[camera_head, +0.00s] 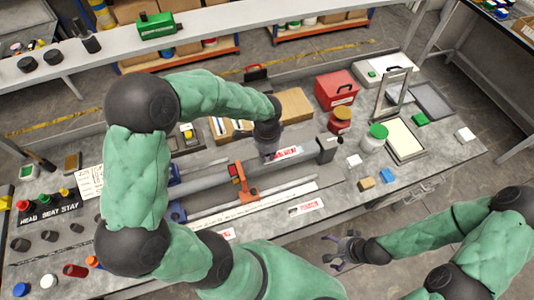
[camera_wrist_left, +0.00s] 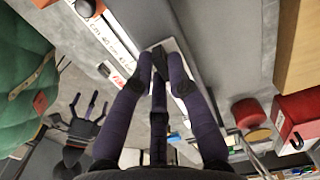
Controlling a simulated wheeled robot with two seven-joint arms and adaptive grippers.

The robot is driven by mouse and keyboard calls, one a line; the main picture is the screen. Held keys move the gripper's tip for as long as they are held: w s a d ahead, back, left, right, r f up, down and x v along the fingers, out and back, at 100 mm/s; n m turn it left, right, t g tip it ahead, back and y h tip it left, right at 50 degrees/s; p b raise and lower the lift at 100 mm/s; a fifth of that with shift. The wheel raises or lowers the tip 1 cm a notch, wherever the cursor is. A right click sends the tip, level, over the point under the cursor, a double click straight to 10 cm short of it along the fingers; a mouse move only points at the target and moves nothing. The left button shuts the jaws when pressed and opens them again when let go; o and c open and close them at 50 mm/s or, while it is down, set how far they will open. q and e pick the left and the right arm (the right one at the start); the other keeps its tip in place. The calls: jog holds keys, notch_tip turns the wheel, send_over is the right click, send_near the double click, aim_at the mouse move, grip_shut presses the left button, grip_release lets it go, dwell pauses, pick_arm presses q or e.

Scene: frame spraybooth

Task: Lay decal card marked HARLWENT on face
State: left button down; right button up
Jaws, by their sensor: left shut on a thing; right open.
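A white decal card with red print (camera_head: 287,153) is at the fingers of my left gripper (camera_head: 270,153), over the grey frame tube (camera_head: 213,179). The print is too small to read. In the left wrist view the fingers of my left gripper (camera_wrist_left: 160,70) are closed on the white card (camera_wrist_left: 178,62), against the grey tube surface; I cannot tell whether the card touches it. Another card with red print (camera_head: 306,207) lies on the bench's front part, and a third (camera_head: 228,234) is partly hidden by my left arm. My right gripper (camera_head: 346,250) is open and empty in front of the bench edge.
An orange clamp (camera_head: 245,185) stands at the tube. Red box (camera_head: 336,89), red-lidded jar (camera_head: 340,121), green-lidded jar (camera_head: 374,138) and white tray (camera_head: 405,140) fill the right back. Small blocks (camera_head: 367,183) lie near the right front edge. Bottles and caps stand at the left.

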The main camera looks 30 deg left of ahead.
pick_arm(q)
jog(key=shift+f, duration=0.15)
dwell(0.5)
jog(key=c, duration=1.1)
grip_release()
jog(key=o, duration=0.4)
jog(key=shift+o, duration=0.2)
jog(key=shift+r+p, duration=2.2)
jog(key=shift+r, duration=0.85)
